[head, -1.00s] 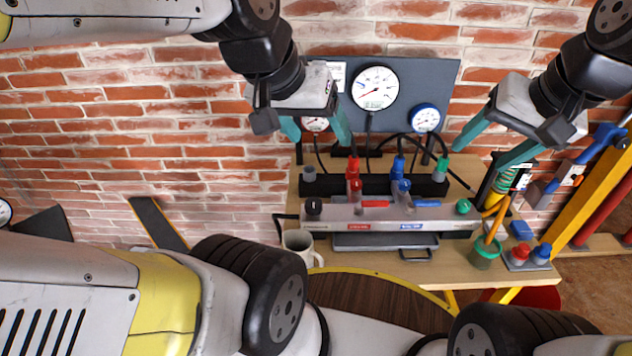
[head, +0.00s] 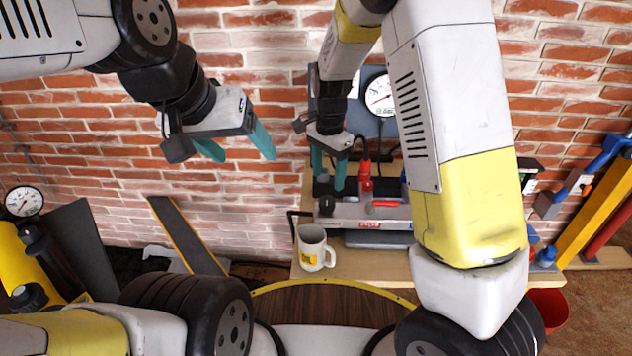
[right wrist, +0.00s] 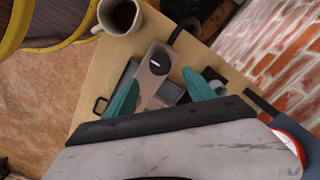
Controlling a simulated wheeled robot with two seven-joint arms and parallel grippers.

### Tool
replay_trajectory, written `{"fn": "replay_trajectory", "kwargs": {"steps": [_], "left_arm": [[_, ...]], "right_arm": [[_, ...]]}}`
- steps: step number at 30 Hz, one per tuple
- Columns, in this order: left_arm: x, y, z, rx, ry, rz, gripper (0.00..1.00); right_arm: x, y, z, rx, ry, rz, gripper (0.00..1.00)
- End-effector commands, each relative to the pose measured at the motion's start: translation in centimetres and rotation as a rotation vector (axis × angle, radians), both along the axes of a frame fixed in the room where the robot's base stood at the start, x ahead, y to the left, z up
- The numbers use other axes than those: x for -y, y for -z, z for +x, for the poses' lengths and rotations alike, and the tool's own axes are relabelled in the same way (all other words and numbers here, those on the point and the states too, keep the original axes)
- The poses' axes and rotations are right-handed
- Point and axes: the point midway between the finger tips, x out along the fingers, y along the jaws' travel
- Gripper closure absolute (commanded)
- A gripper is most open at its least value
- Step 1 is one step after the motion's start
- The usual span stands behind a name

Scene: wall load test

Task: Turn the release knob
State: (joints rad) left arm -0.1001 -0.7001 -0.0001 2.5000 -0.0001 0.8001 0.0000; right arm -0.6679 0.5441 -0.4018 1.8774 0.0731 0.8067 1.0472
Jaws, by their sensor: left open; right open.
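The black release knob (head: 326,205) sits on the left end of the grey manifold (head: 350,212) on the wooden bench. In the right wrist view, the knob (right wrist: 160,63) is round with a white pointer line. My right gripper (head: 328,184) is open and empty, pointing down just behind the knob in the head view. In the right wrist view, its teal fingers (right wrist: 160,80) are spread to either side of the manifold's end, apart from the knob. My left gripper (head: 246,158) is open and empty in front of the brick wall, left of the bench.
A red valve handle (head: 384,203) lies right of the knob. My right arm hides the bench's right part. A gauge (head: 379,94) is behind.

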Motion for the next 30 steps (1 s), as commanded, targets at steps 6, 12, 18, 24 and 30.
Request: {"fn": "replay_trajectory", "kwargs": {"steps": [6,12,18,24,30], "left_arm": [[0.0,0.0,0.0,0.0,0.0,0.0,0.27],[0.0,0.0,0.0,0.0,0.0,0.0,0.27],[0.0,0.0,0.0,0.0,0.0,0.0,0.27],[0.0,0.0,0.0,0.0,0.0,0.0,0.27],[0.0,0.0,0.0,0.0,0.0,0.0,0.27]], "right_arm": [[0.1,2.7,0.0,-0.004,0.004,-0.004,0.37],[0.0,5.9,0.0,-0.004,0.002,-0.002,0.37],[0.0,7.6,0.0,-0.001,0.001,-0.001,0.37],[0.0,7.8,0.0,0.0,0.001,-0.001,0.37],[0.0,7.7,0.0,0.0,0.001,-0.001,0.59]]}}
